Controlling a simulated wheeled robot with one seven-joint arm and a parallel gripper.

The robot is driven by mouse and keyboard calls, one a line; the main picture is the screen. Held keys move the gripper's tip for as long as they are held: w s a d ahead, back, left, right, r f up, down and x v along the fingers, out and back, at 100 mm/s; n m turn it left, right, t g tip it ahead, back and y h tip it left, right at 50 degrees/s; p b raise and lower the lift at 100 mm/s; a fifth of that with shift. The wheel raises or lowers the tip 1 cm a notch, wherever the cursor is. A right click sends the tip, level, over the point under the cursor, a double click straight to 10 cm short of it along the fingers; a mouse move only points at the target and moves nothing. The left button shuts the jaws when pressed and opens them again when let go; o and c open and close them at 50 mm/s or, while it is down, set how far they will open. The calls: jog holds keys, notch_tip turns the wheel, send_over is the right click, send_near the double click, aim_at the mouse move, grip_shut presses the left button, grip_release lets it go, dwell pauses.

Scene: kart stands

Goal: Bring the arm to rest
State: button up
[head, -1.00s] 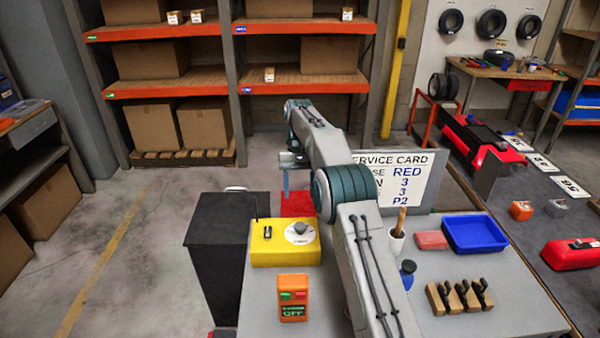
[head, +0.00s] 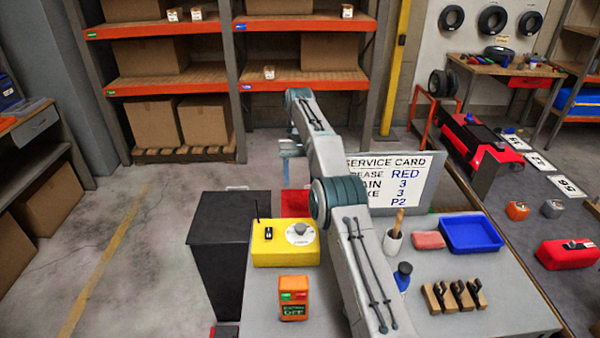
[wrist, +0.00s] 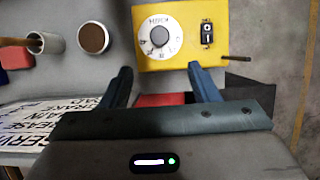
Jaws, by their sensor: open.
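My gripper (wrist: 157,90) is open and empty in the wrist view, its two blue-grey fingers apart. In the head view, my arm reaches forward over the grey bench, and the gripper end (head: 290,165) is partly hidden by the arm. Past the fingers in the wrist view is a yellow box (wrist: 180,55) with a dial and a switch. The same yellow box (head: 272,255) stands on the bench in the head view. A red object (wrist: 172,99) shows between the fingers, and it also shows behind the box in the head view (head: 296,203).
A service card (head: 410,170) stands behind. A dark bin (head: 217,245) stands left; floor beyond is clear.

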jog(key=s+d+r+t+b, duration=0.1)
jog(key=s+d+r+t, duration=0.1)
jog(key=s+d+r, duration=0.4)
jog(key=s+d+r+t+b, duration=0.1)
jog(key=s+d+r+t, duration=0.1)
jog(key=s+r, duration=0.7)
jog(key=s+d+f+t, duration=0.1)
jog(key=s+f, duration=0.2)
jog(key=s, duration=0.5)
jog(key=s+d+f+t, duration=0.1)
jog(key=s+d+f, duration=0.1)
jog(key=s, duration=0.6)
jog(key=s+d+f+t+b, duration=0.1)
jog(key=s+f, duration=0.3)
jog(key=s, duration=0.4)
jog(key=shift+s+d+f+t, duration=0.25)
jog(key=shift+d+t, duration=0.15)
jog(key=shift+t, duration=0.2)
